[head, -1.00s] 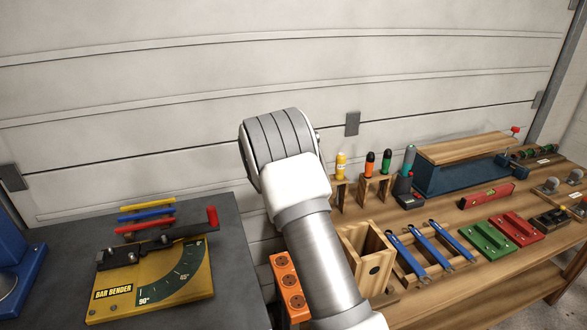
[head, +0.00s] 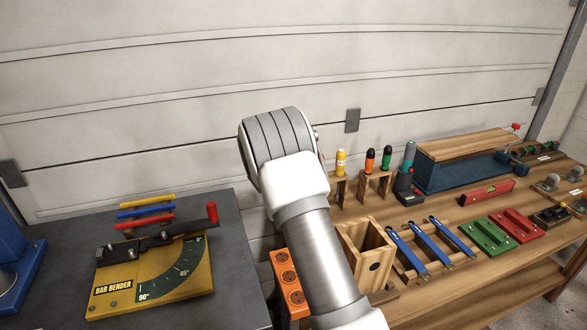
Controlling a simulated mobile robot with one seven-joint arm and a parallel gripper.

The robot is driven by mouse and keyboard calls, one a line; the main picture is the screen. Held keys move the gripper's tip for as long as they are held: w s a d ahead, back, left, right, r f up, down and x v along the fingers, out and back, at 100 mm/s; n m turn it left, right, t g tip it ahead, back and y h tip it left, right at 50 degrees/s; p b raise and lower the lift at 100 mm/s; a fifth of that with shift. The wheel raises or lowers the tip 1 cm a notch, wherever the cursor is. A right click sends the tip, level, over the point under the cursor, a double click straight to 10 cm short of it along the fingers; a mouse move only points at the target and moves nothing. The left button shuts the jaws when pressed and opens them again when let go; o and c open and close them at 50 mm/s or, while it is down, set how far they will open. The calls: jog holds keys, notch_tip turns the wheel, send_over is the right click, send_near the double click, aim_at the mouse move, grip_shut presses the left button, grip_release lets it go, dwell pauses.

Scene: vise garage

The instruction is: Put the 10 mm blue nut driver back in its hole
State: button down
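No blue nut driver can be made out for certain. Upright drivers stand in small wooden stands behind the bench's left part: a yellow-handled one (head: 341,162), an orange-and-black one (head: 370,160) and a green-and-black one (head: 386,158). A teal-handled tool (head: 409,156) stands just right of them, by a dark-and-red item. The holes in the stand (head: 375,189) are too small to tell apart. My gripper is not in view. My white and grey arm fills the middle and hides part of the bench's left end.
An open wooden box (head: 366,247) and a rack of blue-handled tools (head: 427,246) stand at the front of the wooden bench. An orange block with sockets (head: 288,283) lies beside my arm. The bar bender (head: 155,278) is on the dark left table. The garage door stands behind.

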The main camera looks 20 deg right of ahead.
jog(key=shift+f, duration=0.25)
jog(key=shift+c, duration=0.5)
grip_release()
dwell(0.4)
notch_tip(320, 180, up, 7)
jog(key=p, duration=0.7)
dwell(0.3)
